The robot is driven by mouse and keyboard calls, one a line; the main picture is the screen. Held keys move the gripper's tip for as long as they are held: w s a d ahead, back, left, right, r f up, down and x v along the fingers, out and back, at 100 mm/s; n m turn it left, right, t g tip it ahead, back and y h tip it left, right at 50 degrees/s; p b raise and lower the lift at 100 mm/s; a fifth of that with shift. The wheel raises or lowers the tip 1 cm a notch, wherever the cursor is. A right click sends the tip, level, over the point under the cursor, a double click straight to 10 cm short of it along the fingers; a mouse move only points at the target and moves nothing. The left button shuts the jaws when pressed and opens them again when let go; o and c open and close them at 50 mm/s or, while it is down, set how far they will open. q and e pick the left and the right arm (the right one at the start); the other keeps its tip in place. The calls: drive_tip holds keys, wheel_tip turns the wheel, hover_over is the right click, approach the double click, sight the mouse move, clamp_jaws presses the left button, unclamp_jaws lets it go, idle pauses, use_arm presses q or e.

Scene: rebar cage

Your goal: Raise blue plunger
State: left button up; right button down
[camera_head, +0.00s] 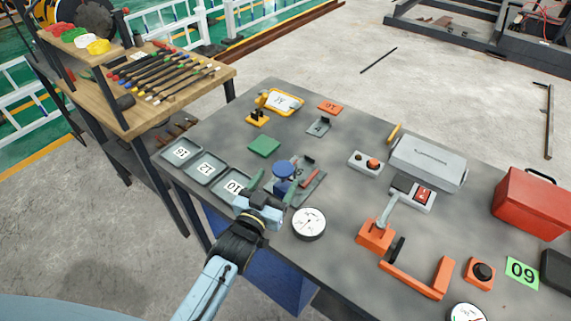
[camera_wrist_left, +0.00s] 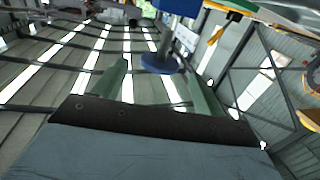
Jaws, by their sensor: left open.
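The blue plunger (camera_head: 283,169) stands upright on a dark base plate (camera_head: 311,187) near the table's front left. It has a round blue cap above a blue body. My left gripper (camera_head: 272,187) is open, its two green fingers just in front of the plunger, low beside it. In the left wrist view the blue plunger (camera_wrist_left: 162,62) shows beyond and between the spread fingers of the gripper (camera_wrist_left: 160,88), nearer the right one. I see no contact between the fingers and the plunger. My right gripper is not in view.
A round white dial (camera_head: 309,224) lies right of the gripper. Numbered grey trays (camera_head: 205,171) lie to its left, and a green block (camera_head: 264,145) behind. An orange lever device (camera_head: 376,235), a grey case (camera_head: 428,161) and a red toolbox (camera_head: 530,204) stand farther right.

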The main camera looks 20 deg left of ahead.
sight(287, 162)
use_arm(q)
drive_tip(key=w, duration=0.6)
drive_tip(key=shift+w+d, duration=0.4)
